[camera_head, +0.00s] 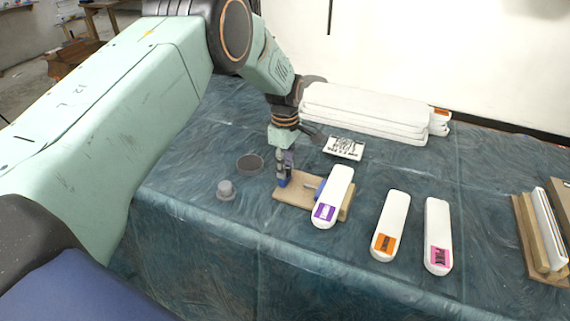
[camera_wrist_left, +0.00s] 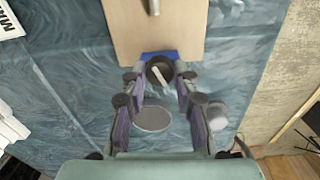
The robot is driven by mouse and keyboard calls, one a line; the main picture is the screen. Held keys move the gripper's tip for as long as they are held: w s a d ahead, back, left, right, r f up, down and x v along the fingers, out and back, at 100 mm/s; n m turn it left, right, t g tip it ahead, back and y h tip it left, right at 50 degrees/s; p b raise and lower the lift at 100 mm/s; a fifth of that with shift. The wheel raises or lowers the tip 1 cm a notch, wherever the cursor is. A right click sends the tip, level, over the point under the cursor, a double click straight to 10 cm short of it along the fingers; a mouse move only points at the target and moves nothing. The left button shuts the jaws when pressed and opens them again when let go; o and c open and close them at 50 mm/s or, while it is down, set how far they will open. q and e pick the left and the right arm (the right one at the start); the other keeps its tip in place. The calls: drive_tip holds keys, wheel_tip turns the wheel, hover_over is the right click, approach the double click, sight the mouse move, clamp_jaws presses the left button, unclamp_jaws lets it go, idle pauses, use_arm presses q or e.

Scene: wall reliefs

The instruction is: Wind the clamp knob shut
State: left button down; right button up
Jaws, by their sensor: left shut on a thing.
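The clamp is a blue piece (camera_head: 282,179) at the left end of a wooden board (camera_head: 292,199) on the cloth-covered table. My left gripper (camera_head: 285,163) points down over it. In the left wrist view, a dark round clamp knob (camera_wrist_left: 160,66) with a pale bar sits between the two fingertips (camera_wrist_left: 159,78), and the gripper is shut on it. The blue clamp piece shows just behind the knob (camera_wrist_left: 146,56). A white piece with a purple label (camera_head: 337,190) lies over the right part of the board. My right gripper is not in view.
A dark round dish (camera_head: 250,165) and a small grey cylinder (camera_head: 226,191) stand left of the clamp. White pieces with orange (camera_head: 393,216) and pink (camera_head: 437,225) labels lie to the right. A stack of white slabs (camera_head: 362,108) and a lettered plate (camera_head: 343,148) are behind.

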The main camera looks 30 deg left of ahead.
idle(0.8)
use_arm(q)
drive_tip(key=c, duration=1)
unclamp_jaws()
wheel_tip(320, 180, up, 12)
